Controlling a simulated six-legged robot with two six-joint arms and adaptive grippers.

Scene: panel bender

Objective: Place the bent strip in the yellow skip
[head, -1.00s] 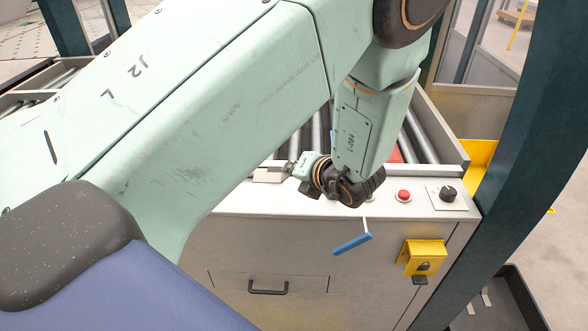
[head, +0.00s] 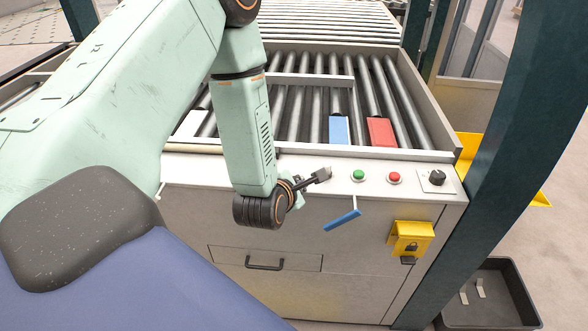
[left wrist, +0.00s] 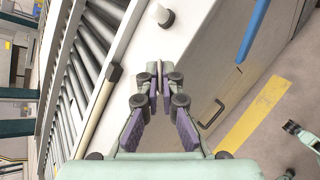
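My left gripper (head: 322,175) is above the front edge of the grey console, left of the green button. I cannot identify the bent strip for certain. Two small pale strips (head: 464,298) lie in a dark tray on the floor at lower right; their shape is too small to judge. My right gripper is not in view.
The console (head: 340,240) carries a green button (head: 358,175), a red button (head: 394,178) and a black knob (head: 437,177). A blue lever (head: 342,220) sticks out in front. Blue (head: 339,131) and red (head: 380,132) plates lie over the rollers. The dark tray (head: 505,318) stands beside the post.

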